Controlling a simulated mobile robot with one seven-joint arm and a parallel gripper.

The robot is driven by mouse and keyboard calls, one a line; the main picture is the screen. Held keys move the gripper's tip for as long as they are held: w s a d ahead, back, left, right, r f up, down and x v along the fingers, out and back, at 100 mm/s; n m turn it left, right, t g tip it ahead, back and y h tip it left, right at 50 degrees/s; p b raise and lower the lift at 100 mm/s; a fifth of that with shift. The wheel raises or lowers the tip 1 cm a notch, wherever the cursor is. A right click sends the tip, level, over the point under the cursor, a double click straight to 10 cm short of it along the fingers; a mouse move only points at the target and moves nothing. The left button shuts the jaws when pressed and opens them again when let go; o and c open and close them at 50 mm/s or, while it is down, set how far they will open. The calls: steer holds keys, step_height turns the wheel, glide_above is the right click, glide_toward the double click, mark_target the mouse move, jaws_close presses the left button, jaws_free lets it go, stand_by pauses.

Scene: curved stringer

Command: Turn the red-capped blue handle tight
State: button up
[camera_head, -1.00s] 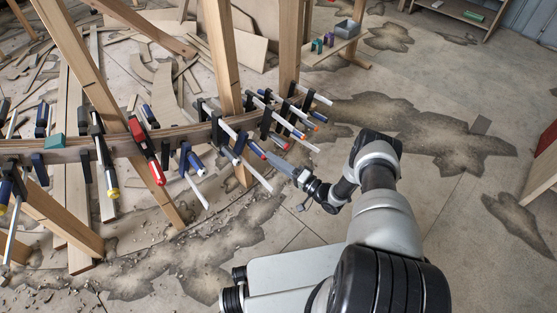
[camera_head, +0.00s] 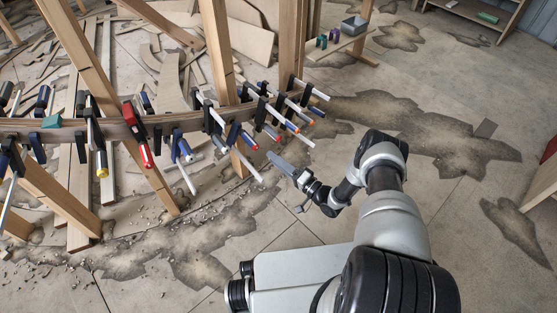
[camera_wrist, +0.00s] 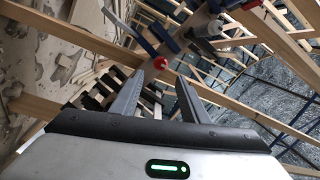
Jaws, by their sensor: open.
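The blue handle with a red cap (camera_head: 248,140) sits on a clamp at the right part of the curved wooden stringer (camera_head: 70,131). In the wrist view the blue handle (camera_wrist: 144,41) points toward me, and its round red cap (camera_wrist: 160,64) shows just beyond the fingertips. My gripper (camera_head: 272,158) is open and empty, a little to the right of and below the capped end in the head view. In the wrist view the cap lies between the two fingers of my gripper (camera_wrist: 157,76), apart from both.
Several other clamps crowd the stringer, including a red one (camera_head: 142,140) at left and orange-tipped ones (camera_head: 272,133) close by. Wooden posts (camera_head: 214,50) rise behind. The stained floor at right is mostly clear.

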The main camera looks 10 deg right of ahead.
stand_by(0.4)
steer(key=shift+v, duration=1.2)
